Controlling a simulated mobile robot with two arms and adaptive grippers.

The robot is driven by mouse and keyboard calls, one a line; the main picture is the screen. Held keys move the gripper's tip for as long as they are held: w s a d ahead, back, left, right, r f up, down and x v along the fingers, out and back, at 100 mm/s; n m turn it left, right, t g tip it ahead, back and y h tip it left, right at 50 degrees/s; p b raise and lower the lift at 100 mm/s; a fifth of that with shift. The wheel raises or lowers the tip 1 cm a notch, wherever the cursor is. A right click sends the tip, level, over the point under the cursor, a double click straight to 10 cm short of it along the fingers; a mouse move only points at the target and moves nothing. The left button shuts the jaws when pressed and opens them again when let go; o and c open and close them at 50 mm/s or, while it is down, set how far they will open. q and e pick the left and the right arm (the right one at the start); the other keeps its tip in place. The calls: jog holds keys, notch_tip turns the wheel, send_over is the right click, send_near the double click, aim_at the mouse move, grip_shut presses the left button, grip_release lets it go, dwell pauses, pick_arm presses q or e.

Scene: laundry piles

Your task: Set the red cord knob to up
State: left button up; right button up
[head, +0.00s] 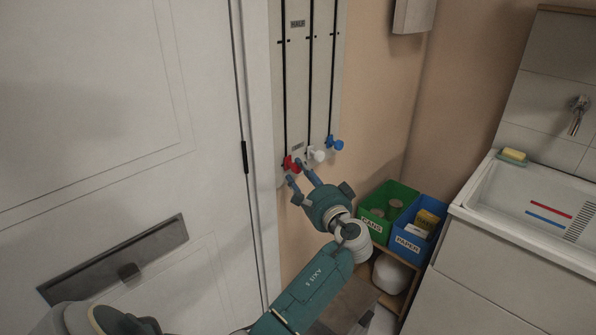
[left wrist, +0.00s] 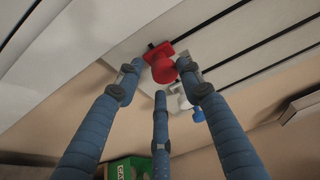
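The red cord knob (head: 291,163) is at the low end of the leftmost black slot on the pale wall panel (head: 296,75). A white knob (head: 316,155) and a blue knob (head: 335,143) sit low on the slots to its right. My left gripper (head: 301,175) has its fingers at the red knob. In the left wrist view the red knob (left wrist: 163,68) lies between the tips of three spread blue fingers (left wrist: 158,78). The fingers look open around it; contact is unclear. My right gripper is out of view.
A "HALF" label (head: 297,23) marks the panel higher up; a lower label (head: 298,147) is too small to read. A white door (head: 110,120) stands left. Green (head: 383,211) and blue (head: 412,236) bins and a sink (head: 530,205) are right.

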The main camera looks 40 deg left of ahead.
pick_arm(q)
jog(key=v, duration=0.9)
jog(key=shift+d, duration=0.3)
jog(key=shift+s, duration=0.1)
